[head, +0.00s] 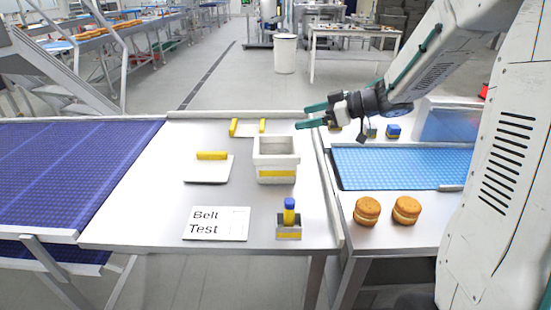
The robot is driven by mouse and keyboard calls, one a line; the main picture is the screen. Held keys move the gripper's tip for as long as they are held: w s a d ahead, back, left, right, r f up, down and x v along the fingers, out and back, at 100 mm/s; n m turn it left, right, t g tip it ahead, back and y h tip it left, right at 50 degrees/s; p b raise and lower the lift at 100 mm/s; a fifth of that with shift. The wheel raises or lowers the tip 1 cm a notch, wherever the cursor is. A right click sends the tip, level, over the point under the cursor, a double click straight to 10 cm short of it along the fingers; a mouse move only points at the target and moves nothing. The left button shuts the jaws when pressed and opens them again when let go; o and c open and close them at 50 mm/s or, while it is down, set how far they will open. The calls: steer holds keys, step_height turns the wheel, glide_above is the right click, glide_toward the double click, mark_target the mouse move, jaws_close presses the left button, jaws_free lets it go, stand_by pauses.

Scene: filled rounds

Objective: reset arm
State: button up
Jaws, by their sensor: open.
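My arm reaches in from the right in the head view. My gripper (309,116) is open, with two teal fingers pointing left. It is held above the seam between the white table and the counter on the right, behind and to the right of a white bin (276,146) with a yellow stripe. Nothing shows between the fingers. My forearm and wrist hide part of the counter's back area.
The white table (150,200) bears a "Belt Test" card (217,224), a small holder (288,231) with a blue-topped item, and a white plate (207,174). A purple belt (70,170) lies left. A blue mat (400,167) and two filled rounds (367,211) are right.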

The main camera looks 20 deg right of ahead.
steer(key=shift+d, duration=0.15)
steer(key=w+d+f+m+t+h, duration=0.3)
steer(key=w+d+h, duration=0.1)
steer(key=d+h, duration=0.5)
steer(key=s+d+r+m+g+h, duration=0.2)
steer(key=s+d+m+g+h, duration=0.35)
steer(key=s, duration=0.55)
steer(key=s+a+g+y, duration=0.1)
steer(key=s+a, duration=0.5)
steer(key=s, duration=0.3)
steer(key=s+a+r+m+g+y, duration=0.1)
steer(key=s+a, duration=0.4)
steer(key=s, duration=0.3)
steer(key=s+a+r+m+g+y, duration=0.1)
steer(key=s+a+g, duration=0.1)
steer(key=s+a, duration=0.4)
steer(key=shift+s+a+r+y, duration=0.2)
steer(key=shift+s+a+y, duration=0.15)
steer(key=shift+s, duration=1.45)
steer(key=shift+c, duration=0.3)
